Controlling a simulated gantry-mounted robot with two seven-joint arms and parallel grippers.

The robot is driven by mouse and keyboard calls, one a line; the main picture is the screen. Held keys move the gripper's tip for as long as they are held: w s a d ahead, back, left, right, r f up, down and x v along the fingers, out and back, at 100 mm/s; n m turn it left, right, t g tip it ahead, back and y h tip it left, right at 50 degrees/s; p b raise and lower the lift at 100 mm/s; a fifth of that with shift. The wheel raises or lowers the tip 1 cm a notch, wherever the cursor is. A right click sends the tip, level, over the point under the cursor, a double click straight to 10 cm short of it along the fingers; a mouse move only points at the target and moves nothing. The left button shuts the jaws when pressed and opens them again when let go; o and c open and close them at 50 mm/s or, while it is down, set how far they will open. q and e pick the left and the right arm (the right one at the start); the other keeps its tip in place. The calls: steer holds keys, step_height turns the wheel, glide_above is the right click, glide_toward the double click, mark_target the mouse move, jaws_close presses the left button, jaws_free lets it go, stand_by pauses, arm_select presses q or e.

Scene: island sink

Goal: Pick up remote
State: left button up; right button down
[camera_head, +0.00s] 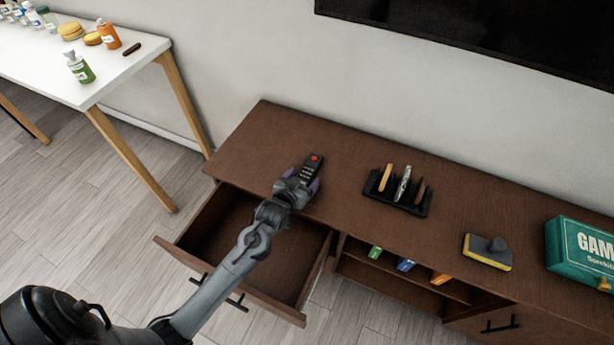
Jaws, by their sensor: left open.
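The remote (312,166) is black with a red button and lies on top of the brown cabinet (345,150), near its left part. My left gripper (303,181) is open at the near end of the remote, with its fingers on either side of that end or just above it. The near end of the remote is hidden by the gripper, so I cannot tell whether the fingers touch it. My right gripper is not in view.
An open, empty drawer (262,240) juts out below my left arm. A black rack (398,190) with upright items, a yellow-edged sponge tool (488,250) and a green game box (583,252) stand to the right. A white table (100,60) holds bottles.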

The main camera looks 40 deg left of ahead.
arm_select(q)
steer(key=shift+s, duration=0.1)
steer(key=shift+c, duration=0.5)
steer(key=c, duration=0.9)
steer(key=shift+c, duration=0.5)
steer(key=shift+r, duration=0.1)
